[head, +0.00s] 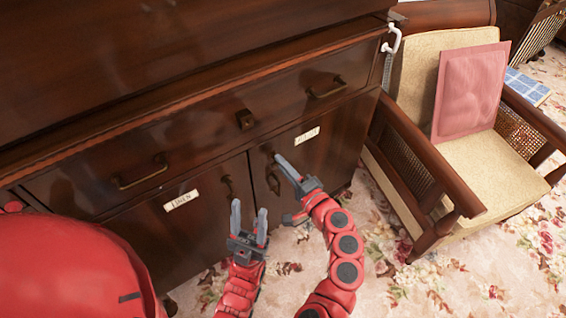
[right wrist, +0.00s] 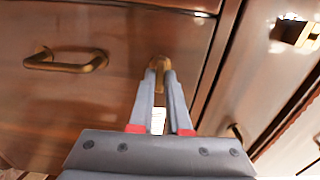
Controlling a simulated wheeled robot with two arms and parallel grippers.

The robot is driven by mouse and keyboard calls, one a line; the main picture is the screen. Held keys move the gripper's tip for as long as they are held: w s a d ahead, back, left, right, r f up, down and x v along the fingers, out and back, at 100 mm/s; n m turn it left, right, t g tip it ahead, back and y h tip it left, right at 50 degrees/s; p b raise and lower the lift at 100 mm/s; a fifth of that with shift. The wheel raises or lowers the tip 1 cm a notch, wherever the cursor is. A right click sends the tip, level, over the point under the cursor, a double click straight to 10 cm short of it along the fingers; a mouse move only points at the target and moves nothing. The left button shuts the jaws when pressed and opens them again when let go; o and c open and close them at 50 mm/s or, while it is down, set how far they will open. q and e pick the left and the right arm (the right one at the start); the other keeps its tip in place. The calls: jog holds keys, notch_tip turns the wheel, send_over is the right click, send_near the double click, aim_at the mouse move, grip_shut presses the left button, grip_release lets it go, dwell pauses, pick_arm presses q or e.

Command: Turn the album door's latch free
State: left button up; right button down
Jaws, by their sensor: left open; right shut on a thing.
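The album door is the right-hand cabinet door (head: 318,160), under a small white label (head: 307,134) whose print is hard to read. Its brass latch (right wrist: 160,64) is between the fingertips of my right gripper (right wrist: 162,76), which is shut on it. In the head view my right gripper (head: 279,158) reaches the door's upper left corner and mostly hides the latch. The door's handle (right wrist: 65,60) is clear of the fingers; it also shows in the head view (head: 272,182). My left gripper (head: 249,216) is open and empty in front of the cabinet, apart from the doors.
The linen door (head: 185,222) is on the left with its own handle (head: 228,187). Above is a wide drawer (head: 195,138) with two handles and a middle brass fitting (head: 245,119). An armchair (head: 425,60) with a pink cushion (head: 468,92) stands to the right on floral carpet (head: 430,285).

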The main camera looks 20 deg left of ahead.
dwell(0.3)
jog(key=c, duration=0.9)
grip_release()
jog(key=v, duration=1.7)
jog(key=shift+s+d+f, duration=0.1)
jog(key=shift+s+d, duration=0.05)
jog(key=shift+d, duration=0.05)
